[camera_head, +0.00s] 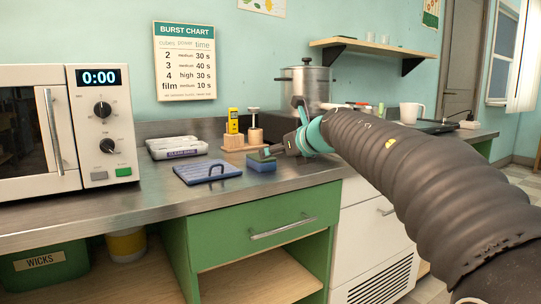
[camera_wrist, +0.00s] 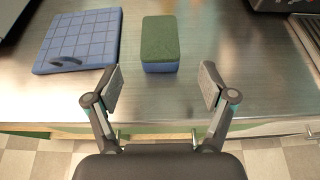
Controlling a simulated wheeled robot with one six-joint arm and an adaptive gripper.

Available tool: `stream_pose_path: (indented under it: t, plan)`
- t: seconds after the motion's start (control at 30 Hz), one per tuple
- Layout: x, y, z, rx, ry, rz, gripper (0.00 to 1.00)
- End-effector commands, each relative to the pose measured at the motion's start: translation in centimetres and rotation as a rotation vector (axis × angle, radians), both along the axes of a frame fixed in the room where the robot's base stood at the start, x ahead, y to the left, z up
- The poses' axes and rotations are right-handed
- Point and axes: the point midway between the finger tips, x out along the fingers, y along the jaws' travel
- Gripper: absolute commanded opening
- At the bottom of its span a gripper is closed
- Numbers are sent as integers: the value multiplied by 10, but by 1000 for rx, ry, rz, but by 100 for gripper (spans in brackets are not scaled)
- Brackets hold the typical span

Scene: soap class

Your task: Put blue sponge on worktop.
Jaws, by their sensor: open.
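The blue sponge (camera_head: 262,164) with a dark green top lies flat on the metal worktop (camera_head: 140,203), right of a blue gridded mat. In the wrist view the sponge (camera_wrist: 160,50) sits ahead of my gripper (camera_wrist: 163,87), roughly centred between its fingers. My gripper is open and empty, with its fingertips just short of the sponge and one to each side of its line. In the head view my gripper (camera_head: 283,150) is beside the sponge on its right; its fingers are partly hard to make out there.
The blue mat (camera_head: 207,172) with a small dark loop lies left of the sponge. Behind are a wooden stand (camera_head: 240,143) with a yellow item and white packs (camera_head: 177,147). A microwave (camera_head: 66,127) stands left, a steel pot (camera_head: 305,86) behind. The worktop's front strip is clear.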

Motion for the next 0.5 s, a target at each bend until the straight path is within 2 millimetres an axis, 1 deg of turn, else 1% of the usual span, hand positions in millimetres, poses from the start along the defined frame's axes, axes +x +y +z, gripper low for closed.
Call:
stream_pose_path:
  t: [0.03,0.13,0.43,0.5]
  plan:
    - [-4,-3,3,0,-1,-1,82]
    - [-10,-6,5,0,0,0,82]
    - [-13,-8,6,2,0,-1,82]
    - [-14,-9,9,25,-1,-12,82]
